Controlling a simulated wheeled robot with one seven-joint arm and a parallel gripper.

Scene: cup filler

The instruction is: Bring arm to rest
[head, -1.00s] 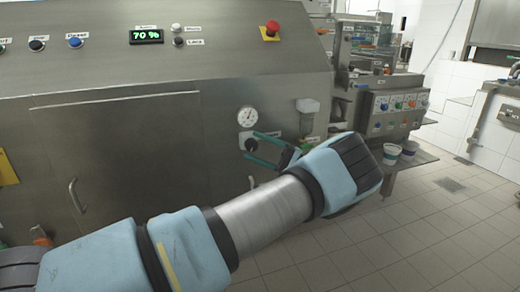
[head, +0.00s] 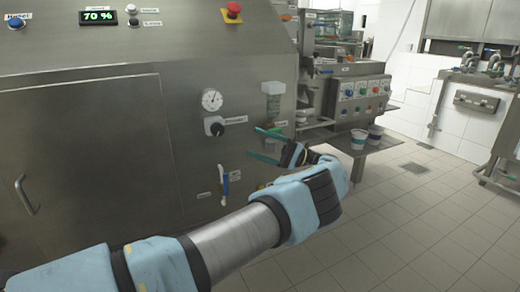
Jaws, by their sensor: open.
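My arm, with light blue covers and a bare metal forearm, reaches from the lower left toward the middle of the head view. My gripper (head: 259,145) is at its end, with two thin teal fingers spread apart and nothing between them. It is in front of the steel machine's face, right of and a little below a black knob (head: 215,128). I see no contact with the machine, though the exact gap cannot be told.
Tiled floor (head: 420,220) is clear at right.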

